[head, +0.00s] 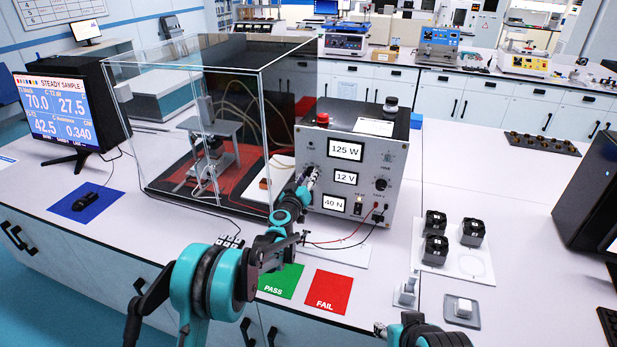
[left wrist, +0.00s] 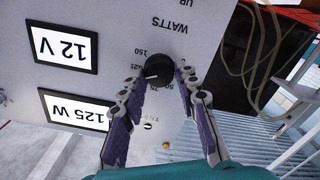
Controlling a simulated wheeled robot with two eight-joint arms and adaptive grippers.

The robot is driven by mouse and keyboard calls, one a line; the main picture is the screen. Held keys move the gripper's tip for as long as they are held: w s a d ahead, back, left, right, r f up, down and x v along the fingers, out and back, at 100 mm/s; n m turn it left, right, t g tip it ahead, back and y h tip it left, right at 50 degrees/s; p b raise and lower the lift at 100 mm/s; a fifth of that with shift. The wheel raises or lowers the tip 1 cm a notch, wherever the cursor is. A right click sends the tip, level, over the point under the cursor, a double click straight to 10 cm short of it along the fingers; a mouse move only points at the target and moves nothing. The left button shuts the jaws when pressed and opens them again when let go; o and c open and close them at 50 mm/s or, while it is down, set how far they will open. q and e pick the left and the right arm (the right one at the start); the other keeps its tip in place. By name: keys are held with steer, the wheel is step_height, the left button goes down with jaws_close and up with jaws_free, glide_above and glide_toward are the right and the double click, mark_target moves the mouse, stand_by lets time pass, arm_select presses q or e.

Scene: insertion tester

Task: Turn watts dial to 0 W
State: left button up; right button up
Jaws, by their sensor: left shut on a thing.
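The watts dial (left wrist: 158,68) is a round black knob on the grey panel, below the upside-down word WATTS in the left wrist view. Its white pointer mark faces lower left there. My left gripper (left wrist: 160,84) is shut on the dial, with a purple-padded finger on each side. In the head view my left gripper (head: 309,180) is at the left side of the tester's panel (head: 372,160) and hides the dial. The watts display (head: 346,150) reads 125 W. My right gripper (head: 381,329) is at the bottom edge, mostly out of view; its jaws cannot be made out.
Displays of 12 V (head: 346,178) and 40 N (head: 334,204) sit below. A clear enclosure (head: 205,125) stands close on the left. A green PASS mat (head: 281,281) and a red FAIL mat (head: 327,291) lie in front. A white tray (head: 459,267) with black blocks is right.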

arm_select(q)
steer(key=n, duration=0.4)
steer(key=shift+a+n, duration=0.1)
steer(key=shift+n, duration=0.2)
steer(key=n, duration=0.4)
steer(key=shift+f+n, duration=0.1)
steer(key=shift+n, duration=0.2)
steer(key=n, duration=0.4)
steer(key=shift+n+b, duration=0.3)
steer(key=n, duration=0.4)
steer(key=shift+f, duration=0.15)
steer(key=n, duration=0.5)
steer(key=shift+s+d+f+n, duration=0.1)
steer(key=shift+d+n, duration=0.05)
steer(key=shift+n, duration=3.35)
steer(key=shift+d+n, duration=0.15)
steer(key=shift+n, duration=3.35)
